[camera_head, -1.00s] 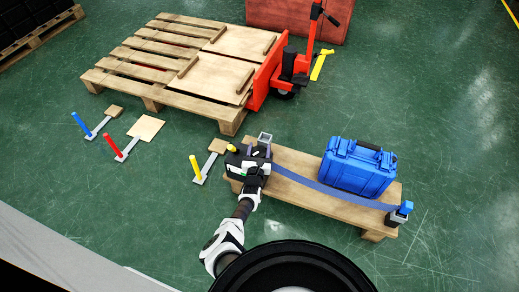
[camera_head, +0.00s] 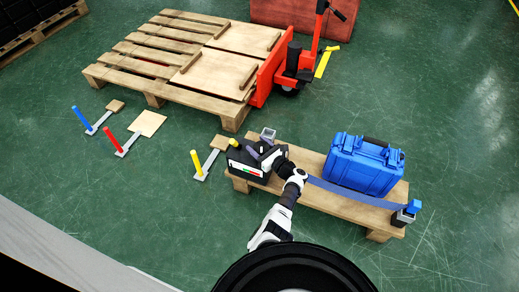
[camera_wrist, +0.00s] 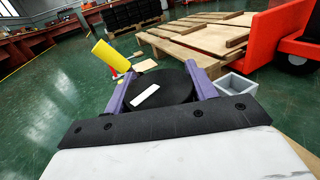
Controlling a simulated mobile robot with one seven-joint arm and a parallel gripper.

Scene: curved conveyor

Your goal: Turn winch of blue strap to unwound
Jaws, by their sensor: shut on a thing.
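The winch, a black block (camera_head: 247,172) with a small red and green label, sits at the left end of a wooden plank stand. My gripper (camera_head: 257,149) is shut on its round top, coming in from the right. In the wrist view, the purple fingers of my gripper (camera_wrist: 159,72) lie on either side of the black disc (camera_wrist: 160,91), which bears a white bar mark. The blue strap (camera_head: 345,193) runs along the stand past a blue case (camera_head: 362,165) to a blue-topped post (camera_head: 411,209) at the right end. Its winch end is hidden behind my arm.
A grey open box (camera_head: 268,133) stands behind the winch. A pallet (camera_head: 185,60) and red pallet jack (camera_head: 293,70) are behind. Floor to the right is clear.

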